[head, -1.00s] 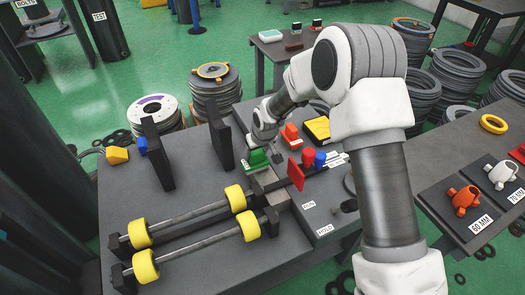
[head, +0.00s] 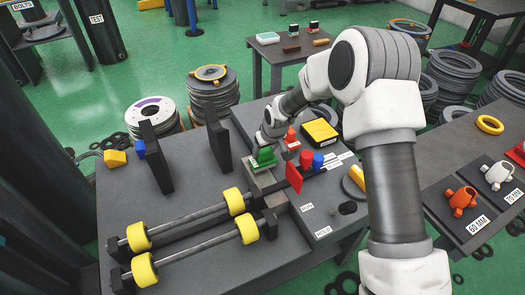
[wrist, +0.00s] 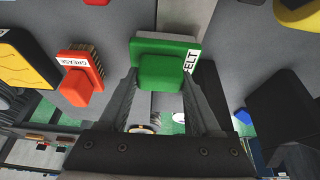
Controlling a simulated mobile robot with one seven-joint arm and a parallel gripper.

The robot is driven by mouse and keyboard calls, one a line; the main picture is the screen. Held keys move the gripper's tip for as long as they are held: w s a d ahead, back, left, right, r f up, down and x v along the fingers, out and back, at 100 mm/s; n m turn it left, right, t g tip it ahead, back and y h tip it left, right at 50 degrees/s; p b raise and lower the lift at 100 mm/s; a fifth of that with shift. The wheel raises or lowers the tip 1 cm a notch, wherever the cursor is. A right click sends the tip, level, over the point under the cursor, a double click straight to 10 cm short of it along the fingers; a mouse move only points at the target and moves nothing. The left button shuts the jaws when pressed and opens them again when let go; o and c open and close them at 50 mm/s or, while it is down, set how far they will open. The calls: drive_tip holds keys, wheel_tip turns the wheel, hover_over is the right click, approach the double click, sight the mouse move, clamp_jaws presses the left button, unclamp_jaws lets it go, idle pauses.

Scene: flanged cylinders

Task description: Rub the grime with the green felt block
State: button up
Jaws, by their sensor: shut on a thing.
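The green felt block (head: 263,157) is in the head view, at the middle of the workbench, over a pale grey plate (head: 268,180). My gripper (head: 266,146) is above it and shut on its raised green grip. In the wrist view, the block (wrist: 165,62) sits between the fingertips of my gripper (wrist: 162,78), its label partly showing "ELT". Its wider base lies toward the pale strip (wrist: 185,18). I cannot tell whether the base touches the plate. I cannot make out the grime in either view; the block and gripper cover part of the plate.
A red grease brush (wrist: 78,82) and a yellow-topped black pad (head: 319,131) stand close by. A red plate (head: 293,178) and red and blue cylinders (head: 318,161) are to the right. Dark uprights (head: 218,138) stand left; a shaft with yellow rollers (head: 233,200) lies in front.

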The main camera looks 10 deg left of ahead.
drive_tip(key=shift+r+p, duration=1.8)
drive_tip(key=shift+r, duration=1.25)
drive_tip(key=shift+r, duration=0.1)
drive_tip(key=shift+r+p, duration=0.9)
drive_tip(key=shift+r, duration=0.5)
drive_tip(key=shift+f, duration=0.15)
drive_tip(key=shift+s+d+f+b+x, duration=0.1)
drive_tip(key=shift+s+b+x, duration=0.05)
drive_tip(key=shift+b+x, duration=0.9)
drive_tip(key=shift+s+d+f+b+x, duration=0.15)
drive_tip(key=shift+b+x, duration=0.6)
drive_tip(key=shift+x, duration=0.65)
drive_tip(key=shift+s+d+r+b+x, duration=0.1)
drive_tip(key=shift+b+x, duration=0.8)
drive_tip(key=shift+x, duration=0.3)
drive_tip(key=shift+f+b, duration=0.7)
drive_tip(key=shift+f, duration=0.4)
